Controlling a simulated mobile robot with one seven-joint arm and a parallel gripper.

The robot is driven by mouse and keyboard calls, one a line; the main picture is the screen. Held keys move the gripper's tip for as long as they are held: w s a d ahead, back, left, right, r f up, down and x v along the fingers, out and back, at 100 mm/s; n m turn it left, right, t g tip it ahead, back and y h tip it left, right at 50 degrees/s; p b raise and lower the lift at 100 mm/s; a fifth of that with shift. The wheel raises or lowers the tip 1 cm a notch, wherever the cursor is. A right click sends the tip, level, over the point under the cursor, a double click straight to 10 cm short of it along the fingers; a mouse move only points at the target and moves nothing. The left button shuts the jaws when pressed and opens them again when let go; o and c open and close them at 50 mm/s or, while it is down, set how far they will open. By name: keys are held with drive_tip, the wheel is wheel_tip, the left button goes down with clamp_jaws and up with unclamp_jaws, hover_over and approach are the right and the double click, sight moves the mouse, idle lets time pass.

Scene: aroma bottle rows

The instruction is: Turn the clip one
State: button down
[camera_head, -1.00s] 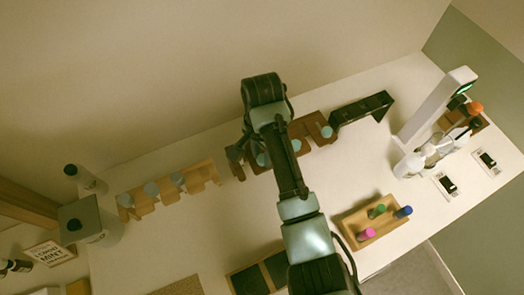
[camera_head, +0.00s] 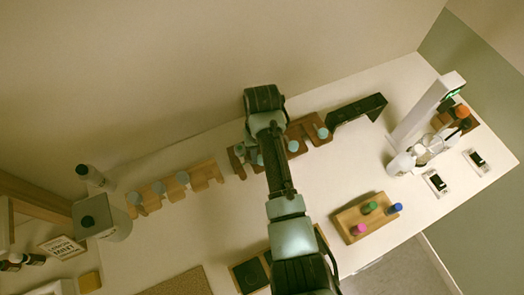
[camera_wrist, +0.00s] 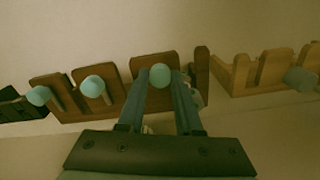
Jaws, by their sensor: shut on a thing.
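My gripper (camera_wrist: 160,84) has its two fingers on either side of a round teal cap (camera_wrist: 160,73) at the dark brown slotted rack (camera_wrist: 190,58). It is shut on this teal-capped bottle, whose body is mostly hidden. Two more teal caps (camera_wrist: 93,86) (camera_wrist: 39,95) stand at the same rack, to the left in the wrist view. In the head view the dark brown rack (camera_head: 312,121) is partly behind my arm. No part that I can clearly name as a clip shows.
A light wooden rack (camera_head: 205,174) with grey-blue caps stands at left in the head view. A black stand (camera_head: 357,109) stands right of the brown rack. A wooden tray (camera_head: 348,216) holds pink, green and blue caps. White tabletop between tray and racks is clear.

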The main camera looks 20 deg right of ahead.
drive_tip(key=n+p, duration=0.1)
drive_tip(key=n, duration=0.4)
drive_tip(key=shift+r+n, duration=0.1)
drive_tip(key=shift+n, duration=0.3)
drive_tip(key=shift+w, duration=0.1)
idle(0.3)
drive_tip(key=c, duration=0.6)
unclamp_jaws()
wheel_tip(320, 180, up, 13)
drive_tip(key=shift+f+p, duration=0.1)
drive_tip(key=shift+p, duration=0.8)
